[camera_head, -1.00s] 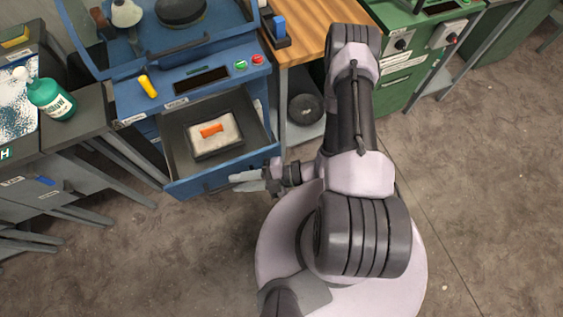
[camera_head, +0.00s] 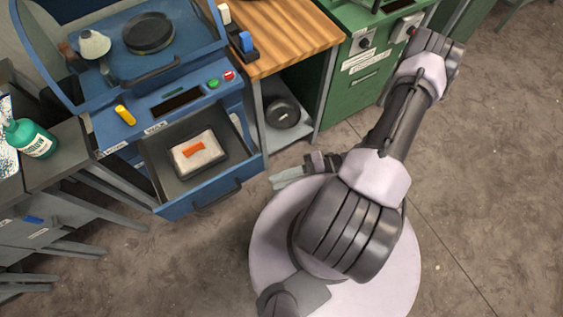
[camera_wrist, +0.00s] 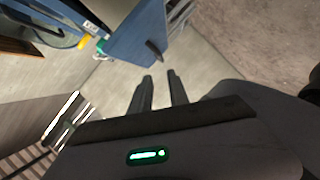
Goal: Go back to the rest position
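My gripper (camera_head: 287,178) is in front of the blue machine, a little right of its open drawer (camera_head: 165,170) and apart from it. In the wrist view my gripper (camera_wrist: 160,76) has its two fingers spread with a gap between them, and nothing is held. My arm (camera_head: 378,165) is folded above my round base, its upper part leaning to the right. The blue drawer front with its dark handle (camera_wrist: 154,50) lies ahead of the fingers in the wrist view.
A wooden table (camera_head: 285,40) and a green machine (camera_head: 345,75) stand behind my arm. A green bottle (camera_head: 33,140) is on the left table. Open floor (camera_head: 490,170) lies at right.

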